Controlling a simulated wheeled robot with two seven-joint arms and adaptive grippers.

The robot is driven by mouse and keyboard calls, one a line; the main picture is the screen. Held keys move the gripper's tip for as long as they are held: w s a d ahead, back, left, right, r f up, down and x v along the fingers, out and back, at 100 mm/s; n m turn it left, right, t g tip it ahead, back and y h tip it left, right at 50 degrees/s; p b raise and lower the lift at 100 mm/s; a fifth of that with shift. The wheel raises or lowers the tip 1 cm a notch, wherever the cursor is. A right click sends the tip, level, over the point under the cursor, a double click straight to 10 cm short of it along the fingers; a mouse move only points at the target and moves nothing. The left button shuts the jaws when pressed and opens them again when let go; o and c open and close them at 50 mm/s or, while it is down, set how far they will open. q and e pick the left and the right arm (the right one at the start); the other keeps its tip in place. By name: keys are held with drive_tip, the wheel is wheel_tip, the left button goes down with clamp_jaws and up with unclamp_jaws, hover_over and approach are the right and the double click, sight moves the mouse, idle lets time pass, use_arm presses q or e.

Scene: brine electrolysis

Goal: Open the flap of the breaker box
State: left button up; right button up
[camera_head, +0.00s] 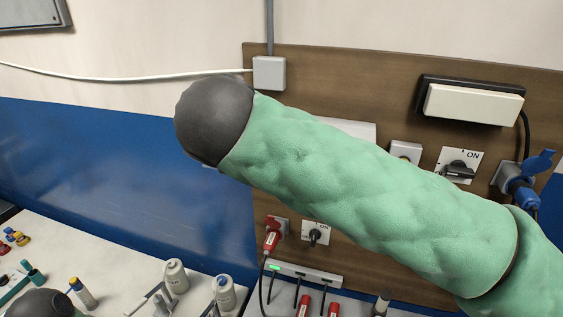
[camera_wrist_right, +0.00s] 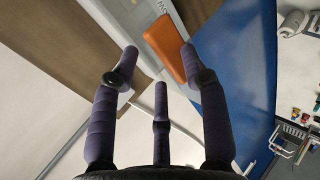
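An orange flap (camera_wrist_right: 165,46) shows in the right wrist view, on a pale box (camera_wrist_right: 128,22) with partly cut-off lettering beside it; I take this to be the breaker box. The flap looks shut, though its edges are hard to judge. My right gripper (camera_wrist_right: 159,52) has its fingers spread, with the flap between and beyond the fingertips. The right fingertip is close to the flap's edge; I cannot tell if it touches. In the head view my green arm hides the flap and the right gripper. A pale edge (camera_head: 350,129) shows above the arm.
A brown board (camera_head: 330,72) carries a white-fronted black unit (camera_head: 473,103), a rotary switch (camera_head: 459,168), a blue plug (camera_head: 522,192), a red plug (camera_head: 271,238) and a lower switch (camera_head: 316,234). Bottles (camera_head: 176,276) and a power strip (camera_head: 300,275) are below, near the white bench (camera_head: 110,262).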

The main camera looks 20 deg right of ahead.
drive_tip(key=v, duration=1)
drive_tip(key=shift+s+a, duration=0.15)
drive_tip(key=shift+s, duration=0.1)
drive_tip(key=shift+a+f, duration=0.1)
drive_tip(key=shift+f, duration=0.05)
drive_tip(key=shift+f, duration=0.1)
